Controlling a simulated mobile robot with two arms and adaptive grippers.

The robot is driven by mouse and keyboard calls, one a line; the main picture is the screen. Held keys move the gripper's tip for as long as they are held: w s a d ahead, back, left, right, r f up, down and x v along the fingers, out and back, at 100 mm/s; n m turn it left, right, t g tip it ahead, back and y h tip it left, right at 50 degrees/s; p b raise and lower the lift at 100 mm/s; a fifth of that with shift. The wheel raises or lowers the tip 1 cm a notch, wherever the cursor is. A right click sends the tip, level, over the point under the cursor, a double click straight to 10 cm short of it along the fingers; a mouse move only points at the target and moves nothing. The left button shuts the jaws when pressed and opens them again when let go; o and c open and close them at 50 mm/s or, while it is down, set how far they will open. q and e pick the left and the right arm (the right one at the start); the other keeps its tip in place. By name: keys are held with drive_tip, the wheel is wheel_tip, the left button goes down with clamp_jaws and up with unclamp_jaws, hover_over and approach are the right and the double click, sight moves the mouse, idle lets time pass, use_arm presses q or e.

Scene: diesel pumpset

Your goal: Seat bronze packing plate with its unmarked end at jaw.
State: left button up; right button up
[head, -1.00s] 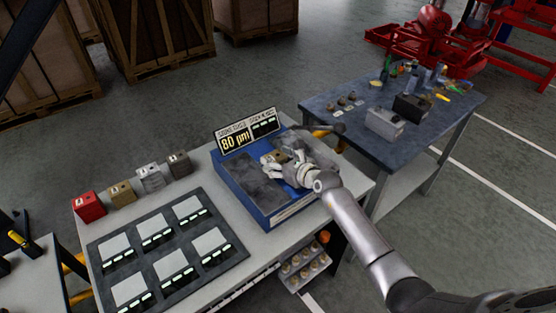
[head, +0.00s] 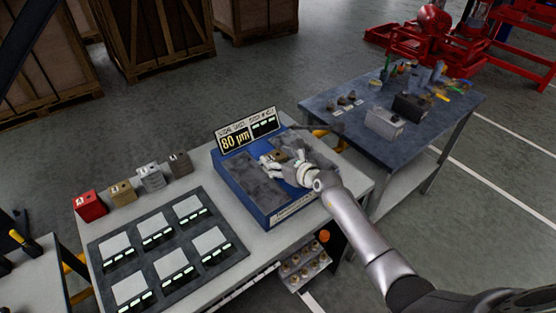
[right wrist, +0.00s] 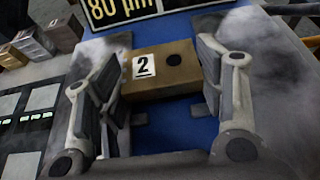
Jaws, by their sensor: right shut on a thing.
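The bronze packing plate (right wrist: 162,68) is a tan block between my right gripper's fingers. In the right wrist view its end with the white "2" label is at the left finger; its unmarked end, with a dark round spot on top, is at the right finger. My right gripper (right wrist: 163,95) is shut on it. In the head view the gripper (head: 283,168) is low over the blue fixture (head: 246,198), with the plate (head: 279,156) partly hidden. The plate lies across the blue strip between two grey slabs; contact with either is unclear. My left gripper is not in view.
A sign reading 80 µm (head: 236,142) stands behind the fixture. Red (head: 90,206), bronze (head: 122,193) and grey (head: 150,178) blocks stand left of it. A dark tray (head: 225,258) with pale squares lies in front. A second table (head: 350,129) holds small parts.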

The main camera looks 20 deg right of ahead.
drive_tip(key=shift+s+a+f, duration=0.1)
drive_tip(key=shift+s+f, duration=0.15)
drive_tip(key=shift+f, duration=0.35)
drive_tip(key=shift+s+a+f, duration=0.1)
drive_tip(key=shift+s+f, duration=0.15)
drive_tip(key=shift+f, duration=0.35)
drive_tip(key=o, duration=1.6)
drive_tip(key=shift+w+a+g, duration=0.1)
drive_tip(key=shift+w+g, duration=0.05)
drive_tip(key=shift+g, duration=0.15)
drive_tip(key=shift+c, duration=0.2)
drive_tip(key=shift+d+f, duration=0.2)
drive_tip(key=v, duration=0.4)
drive_tip(key=r+v, duration=0.1)
drive_tip(key=v, duration=0.7)
drive_tip(key=shift+w+a+r, duration=0.2)
drive_tip(key=shift+w+r, duration=0.05)
drive_tip(key=shift+r, duration=0.2)
